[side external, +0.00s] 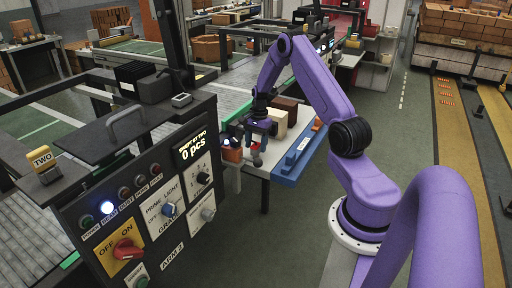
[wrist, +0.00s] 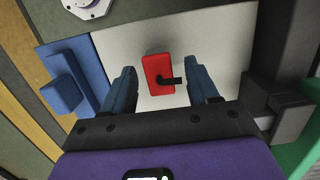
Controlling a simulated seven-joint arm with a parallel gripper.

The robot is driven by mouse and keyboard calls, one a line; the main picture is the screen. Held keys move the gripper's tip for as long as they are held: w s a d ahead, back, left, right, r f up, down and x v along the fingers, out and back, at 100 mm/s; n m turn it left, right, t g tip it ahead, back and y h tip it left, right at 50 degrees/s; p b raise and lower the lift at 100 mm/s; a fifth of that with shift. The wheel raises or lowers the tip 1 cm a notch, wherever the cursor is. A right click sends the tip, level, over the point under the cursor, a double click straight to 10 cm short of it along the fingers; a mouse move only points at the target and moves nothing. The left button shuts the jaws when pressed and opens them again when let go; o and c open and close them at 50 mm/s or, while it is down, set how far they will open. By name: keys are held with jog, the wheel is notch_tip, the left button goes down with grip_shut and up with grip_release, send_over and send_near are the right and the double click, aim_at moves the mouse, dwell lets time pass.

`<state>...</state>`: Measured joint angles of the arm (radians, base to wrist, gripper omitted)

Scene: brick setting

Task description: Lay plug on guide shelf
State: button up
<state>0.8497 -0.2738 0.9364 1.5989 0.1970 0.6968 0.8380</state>
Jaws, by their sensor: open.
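A red block with a black bent prong or handle (wrist: 158,70), which looks like the plug, lies on a pale tabletop (wrist: 220,42) in the wrist view. My gripper (wrist: 172,88) is open, with one dark blue finger on each side of the red block and gaps between. In the side external view my gripper (side external: 254,150) points down, low over the pale table. A small orange-red thing (side external: 232,154) shows just left of it; I cannot tell if it is the same block. A blue ledge (side external: 300,156), possibly the guide shelf, runs along the table's right edge, and shows in the wrist view (wrist: 78,62).
A beige block and a dark brown block (side external: 287,103) stand close behind my gripper. A black control panel (side external: 150,210) stands left of the table. A dark post (wrist: 285,60) and frame stand close at the right in the wrist view. Bare tabletop surrounds the red block.

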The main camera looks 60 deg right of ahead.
aim_at(258, 143)
notch_tip(258, 143, up, 10)
jog(key=d, duration=0.1)
jog(key=shift+d+r, duration=0.25)
